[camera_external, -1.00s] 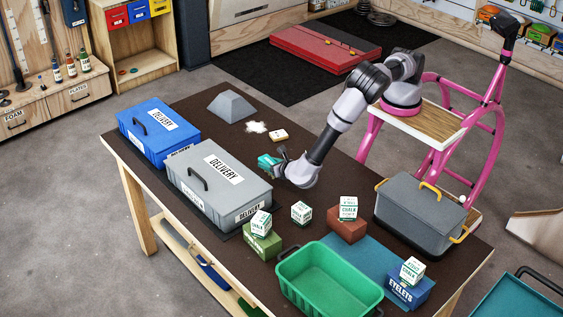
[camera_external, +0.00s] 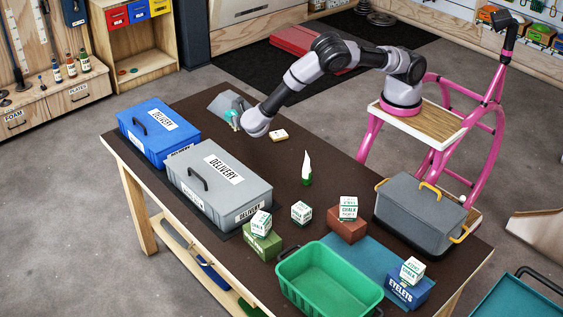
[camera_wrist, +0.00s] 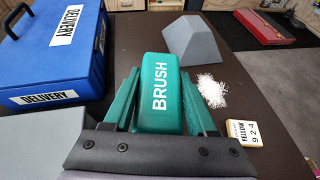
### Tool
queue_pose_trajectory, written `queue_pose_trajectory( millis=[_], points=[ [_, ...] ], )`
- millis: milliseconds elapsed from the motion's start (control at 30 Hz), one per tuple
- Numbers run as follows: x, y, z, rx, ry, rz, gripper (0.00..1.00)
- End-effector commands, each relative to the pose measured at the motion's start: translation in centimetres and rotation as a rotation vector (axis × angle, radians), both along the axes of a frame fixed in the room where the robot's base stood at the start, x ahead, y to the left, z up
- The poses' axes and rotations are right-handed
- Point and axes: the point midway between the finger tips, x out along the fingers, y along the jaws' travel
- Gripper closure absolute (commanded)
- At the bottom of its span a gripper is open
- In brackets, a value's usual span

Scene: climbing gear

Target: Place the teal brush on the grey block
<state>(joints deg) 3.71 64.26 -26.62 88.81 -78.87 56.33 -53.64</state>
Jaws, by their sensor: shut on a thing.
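The teal brush (camera_wrist: 160,92), marked BRUSH, is clamped between the two fingers of my gripper (camera_wrist: 158,75) in the wrist view. In the external view the brush (camera_external: 234,120) shows small at the end of my gripper (camera_external: 236,112), over the far left part of the table. The grey block (camera_wrist: 196,42), a sloped shape with a flat top, stands ahead and to the right of the brush in the wrist view. In the external view the grey block (camera_external: 219,105) is partly hidden behind my gripper. I see the brush apart from the block in the wrist view.
A blue DELIVERY box (camera_wrist: 55,55) is on the left, with a grey DELIVERY box (camera_external: 218,185) nearer. A green-and-white bottle (camera_external: 307,170) stands mid-table.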

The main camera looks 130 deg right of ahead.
Motion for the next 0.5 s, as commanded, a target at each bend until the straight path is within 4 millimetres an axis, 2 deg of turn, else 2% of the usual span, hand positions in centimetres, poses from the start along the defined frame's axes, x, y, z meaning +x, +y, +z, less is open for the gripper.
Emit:
queue_pose_trajectory(
  millis=[33, 200, 400, 500],
  points=[
    [-1.2, -3.0, 0.5, -0.001, -0.003, -0.02, 1.0],
    [-5.2, -11.4, 2.0, -0.005, -0.001, -0.066, 1.0],
    [-10.9, -19.9, 3.8, -0.013, 0.008, -0.111, 1.0],
    [-13.6, -22.9, 4.5, -0.016, 0.013, -0.129, 1.0]
  ],
)
